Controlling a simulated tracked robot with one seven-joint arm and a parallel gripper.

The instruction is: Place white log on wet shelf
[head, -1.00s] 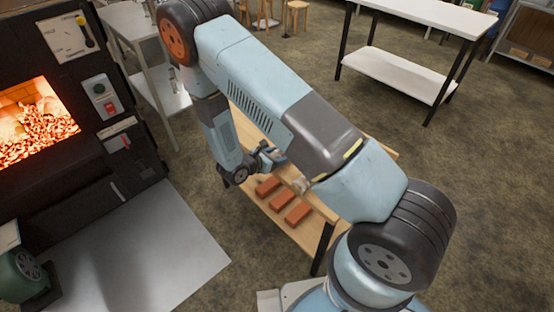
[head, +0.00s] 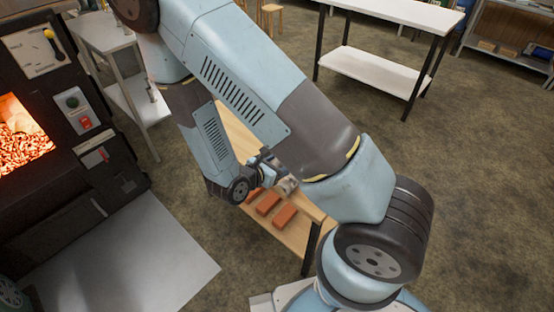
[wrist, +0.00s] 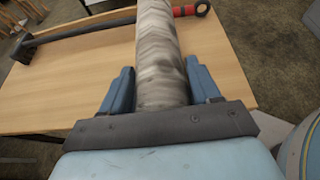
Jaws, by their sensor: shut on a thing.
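My gripper (wrist: 163,92) is shut on the white log (wrist: 158,45), a pale birch log with grey-brown streaks. In the wrist view the log runs away from me between the two blue fingers, above a wooden table top. In the head view my gripper (head: 266,170) and the log's pale end (head: 287,186) show partly under my arm, over the wooden table (head: 297,234). I cannot tell which surface is the wet shelf.
Several red-brown bricks (head: 267,203) lie on the wooden table. A furnace with a glowing opening (head: 20,130) stands left. A white two-tier table (head: 363,72) stands at the back, with open floor (head: 470,180) at right.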

